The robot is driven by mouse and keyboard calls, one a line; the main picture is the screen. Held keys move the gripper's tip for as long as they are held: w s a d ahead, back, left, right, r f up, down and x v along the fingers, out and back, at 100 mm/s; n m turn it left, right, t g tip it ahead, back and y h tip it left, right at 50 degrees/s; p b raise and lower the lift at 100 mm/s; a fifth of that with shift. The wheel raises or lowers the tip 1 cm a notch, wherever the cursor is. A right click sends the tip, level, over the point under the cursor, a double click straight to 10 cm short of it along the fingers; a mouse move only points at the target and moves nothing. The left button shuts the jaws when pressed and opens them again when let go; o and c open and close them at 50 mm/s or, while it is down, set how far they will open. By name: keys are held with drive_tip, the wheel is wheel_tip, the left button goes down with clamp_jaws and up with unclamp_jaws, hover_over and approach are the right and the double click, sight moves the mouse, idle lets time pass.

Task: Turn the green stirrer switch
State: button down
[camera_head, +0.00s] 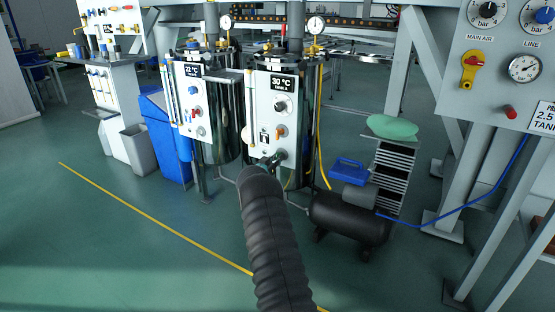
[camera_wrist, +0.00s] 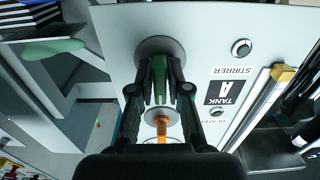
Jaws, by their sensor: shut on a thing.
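The green stirrer switch (camera_wrist: 159,72) shows in the wrist view as an upright green handle on a round grey disc, on a pale panel (camera_wrist: 205,25). My gripper (camera_wrist: 162,90) has its two black fingers closed around the switch, one on each side. In the head view my gripper (camera_head: 268,162) reaches the lower part of the 30 °C tank panel (camera_head: 270,100). The switch cannot be made out clearly there.
An orange switch (camera_wrist: 161,128) sits close to my fingers, partly hidden by the gripper. A silver round fitting (camera_wrist: 241,47) is on the same panel. In the head view, a black compressor tank (camera_head: 348,219) stands on the floor to the right. Open floor lies at the left front.

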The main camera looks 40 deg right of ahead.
drive_tip(key=c, duration=1.2)
unclamp_jaws()
drive_tip(key=shift+a, duration=0.1)
drive_tip(key=v, duration=1.1)
drive_tip(key=shift+s+a, duration=0.25)
drive_tip(key=shift+a, duration=0.05)
drive_tip(key=shift+f, duration=0.15)
